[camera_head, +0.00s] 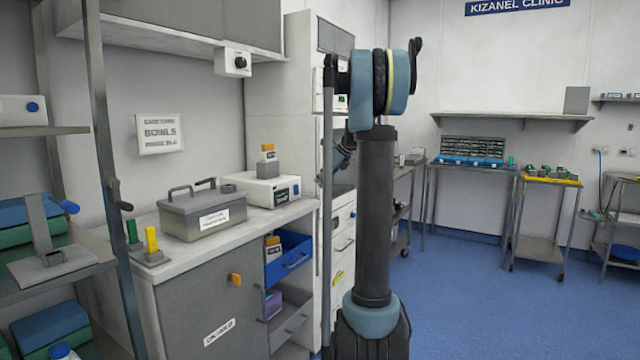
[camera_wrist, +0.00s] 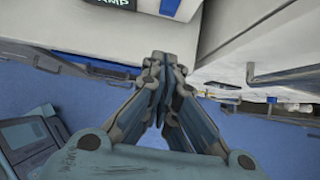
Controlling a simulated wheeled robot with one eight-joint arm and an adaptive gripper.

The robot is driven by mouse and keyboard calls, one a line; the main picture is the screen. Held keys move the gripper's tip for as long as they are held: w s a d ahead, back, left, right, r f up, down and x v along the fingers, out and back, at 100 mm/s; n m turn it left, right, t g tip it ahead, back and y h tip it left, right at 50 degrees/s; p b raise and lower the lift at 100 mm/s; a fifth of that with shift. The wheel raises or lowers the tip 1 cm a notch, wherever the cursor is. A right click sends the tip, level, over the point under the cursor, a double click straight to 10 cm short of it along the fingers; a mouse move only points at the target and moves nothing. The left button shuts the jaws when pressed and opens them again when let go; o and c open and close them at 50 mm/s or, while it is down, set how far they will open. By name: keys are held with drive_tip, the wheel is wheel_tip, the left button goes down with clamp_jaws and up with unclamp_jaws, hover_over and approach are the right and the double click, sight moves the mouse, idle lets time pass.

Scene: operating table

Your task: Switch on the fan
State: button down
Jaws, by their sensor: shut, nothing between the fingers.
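I cannot make out a fan with certainty in either view. A small white box with a round black knob (camera_head: 233,62) is mounted under the grey wall cabinet at the upper left in the head view; it may be a switch, and its setting is too small to read. My gripper (camera_wrist: 160,60) is shut and empty in the wrist view, its fingertips together. It points towards white cabinet fronts with the blue floor below.
A white counter (camera_head: 130,258) on the left holds a grey lidded box (camera_head: 203,216) and a white device (camera_head: 262,190). A blue drawer (camera_head: 290,258) stands open below. Metal shelves (camera_head: 60,270) are at far left. Blue floor (camera_head: 470,300) is free on the right, before wheeled tables.

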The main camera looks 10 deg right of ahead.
sight(296, 190)
drive_tip(key=x, duration=0.7)
drive_tip(key=shift+w+a+f, duration=0.15)
drive_tip(key=shift+f, duration=0.1)
drive_tip(key=shift+w+a, duration=0.75)
drive_tip(key=shift+a, duration=0.1)
drive_tip(key=shift+w+a+f, duration=0.1)
drive_tip(key=shift+w+a, duration=0.35)
drive_tip(key=shift+a, duration=0.1)
